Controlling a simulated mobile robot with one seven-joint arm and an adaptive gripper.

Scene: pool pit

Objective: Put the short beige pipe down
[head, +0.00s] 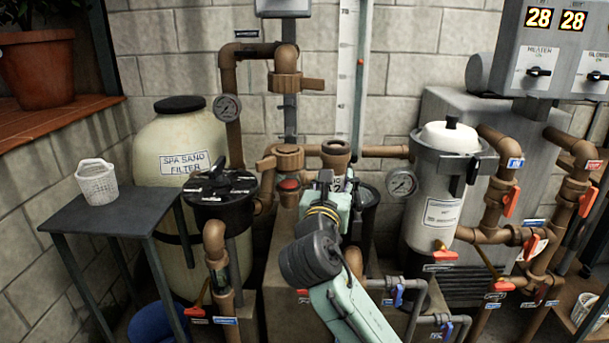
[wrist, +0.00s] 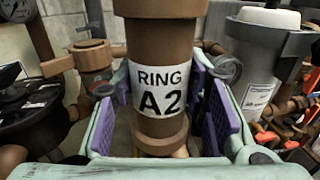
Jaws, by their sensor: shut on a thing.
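The short pipe, brown-beige with a white label "RING A2", stands upright between the purple pads of my gripper (wrist: 158,115) in the wrist view (wrist: 158,52). It has a wider collar at the top and a ring low down. In the head view the pipe's open top (head: 336,150) shows above my gripper (head: 332,190), near the middle. My gripper is shut on the pipe. The pipe's lower end is hidden by my gripper, so I cannot tell whether it rests on anything.
A dark grey side table (head: 125,212) at left holds a white basket (head: 97,182), with bare room beside it. Brown pipes and a valve (head: 287,160) stand close left of my gripper. A black-lidded pot (head: 220,187) and a white canister (head: 440,190) flank it.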

